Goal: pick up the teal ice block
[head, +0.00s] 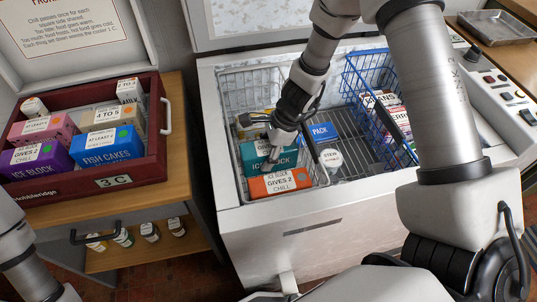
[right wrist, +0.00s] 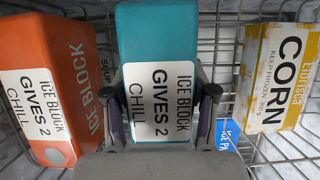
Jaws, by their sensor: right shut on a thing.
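The teal ice block (head: 257,153) stands in the left wire basket of the open freezer, labelled "ICE BLOCK GIVES 2 CHILL". It also shows in the middle of the right wrist view (right wrist: 157,38). My right gripper (head: 277,148) reaches down into the basket and is shut on the teal block, with a finger on each side of it in the right wrist view (right wrist: 160,125). I cannot tell whether the block is lifted off the basket floor. My left gripper is out of view; only part of my left arm shows at the left edge.
An orange ice block (head: 280,184) stands close on the near side of the teal one. A yellow corn box (right wrist: 281,75) is on the other side. A blue wire basket (head: 375,105) with packets is to the right. A red crate (head: 115,182) of blocks sits on the left cabinet.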

